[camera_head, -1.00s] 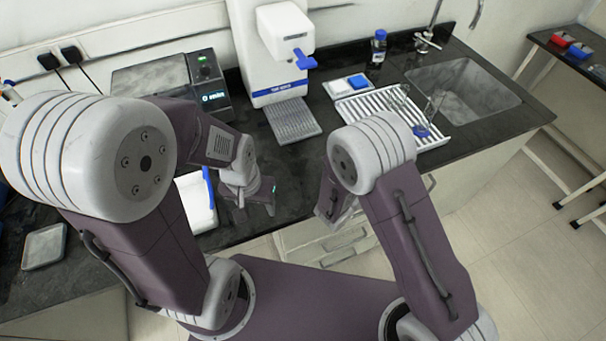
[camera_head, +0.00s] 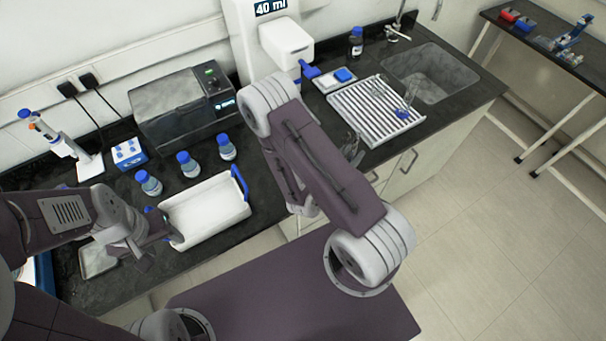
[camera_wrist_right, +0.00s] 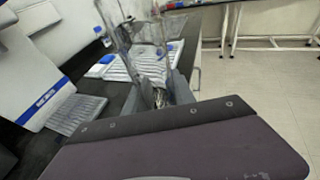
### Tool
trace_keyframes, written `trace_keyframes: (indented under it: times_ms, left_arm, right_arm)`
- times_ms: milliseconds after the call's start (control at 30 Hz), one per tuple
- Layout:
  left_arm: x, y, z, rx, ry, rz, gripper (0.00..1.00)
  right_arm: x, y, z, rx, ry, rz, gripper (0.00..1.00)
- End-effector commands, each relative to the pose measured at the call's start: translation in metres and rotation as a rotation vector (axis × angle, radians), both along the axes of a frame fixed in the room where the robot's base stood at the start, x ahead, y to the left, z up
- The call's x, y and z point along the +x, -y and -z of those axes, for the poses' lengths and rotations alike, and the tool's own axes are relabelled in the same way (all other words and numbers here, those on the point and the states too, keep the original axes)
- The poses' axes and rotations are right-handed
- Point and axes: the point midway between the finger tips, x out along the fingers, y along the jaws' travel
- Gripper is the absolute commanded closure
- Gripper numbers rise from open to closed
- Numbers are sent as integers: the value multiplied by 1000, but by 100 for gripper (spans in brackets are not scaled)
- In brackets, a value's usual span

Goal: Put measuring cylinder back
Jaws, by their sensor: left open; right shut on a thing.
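My right gripper (camera_wrist_right: 158,95) is shut on a tall clear glass vessel, the measuring cylinder (camera_wrist_right: 118,38), which rises up out of the right wrist view. In the head view my right arm hides most of this gripper, and only a little glass and finger show beside the forearm, in front of the rack. The white slatted drying rack (camera_head: 365,110) lies on the counter left of the sink. Another clear glass piece with a blue base (camera_head: 404,112) stands at the rack's right side. My left gripper (camera_head: 160,240) is open and empty, by the left end of a white tray.
The white tray (camera_head: 207,212) with blue handles lies at the counter's front edge. Several blue-capped bottles (camera_head: 188,164) stand behind it. A dispenser (camera_head: 285,40) reading 40 ml, a balance (camera_head: 333,80), a dark bottle (camera_head: 356,43) and the sink (camera_head: 430,75) line the back.

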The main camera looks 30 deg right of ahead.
Motion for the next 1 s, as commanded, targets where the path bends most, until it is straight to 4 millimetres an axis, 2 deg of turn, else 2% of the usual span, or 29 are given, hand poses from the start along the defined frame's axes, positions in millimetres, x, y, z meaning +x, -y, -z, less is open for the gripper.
trace_keyframes:
  times_ms: [33, 100, 200, 500, 600, 800, 1000]
  left_arm:
    - [0, 0, 30, 0, -1, 0, 48]
    - [0, 0, 54, 0, -1, 0, 48]
    - [-1, 0, 80, 0, -2, 0, 48]
    - [0, -1, 138, 0, -1, 0, 48]
    - [0, 0, 124, 0, -1, 0, 48]
    - [0, -1, 121, 0, -1, 0, 48]
    - [0, -1, 122, 0, -1, 0, 48]
  right_arm:
    - [9, -8, 21, 4, 12, -7, 100]
    - [16, -16, 30, 4, 13, -4, 100]
    - [24, -23, 35, 3, 13, -3, 100]
    - [44, -45, 49, 5, 8, -4, 100]
    - [56, -57, 48, 2, 0, -6, 100]
    - [74, -75, 63, 2, 0, -4, 100]
    - [76, -77, 72, 1, -2, -3, 100]
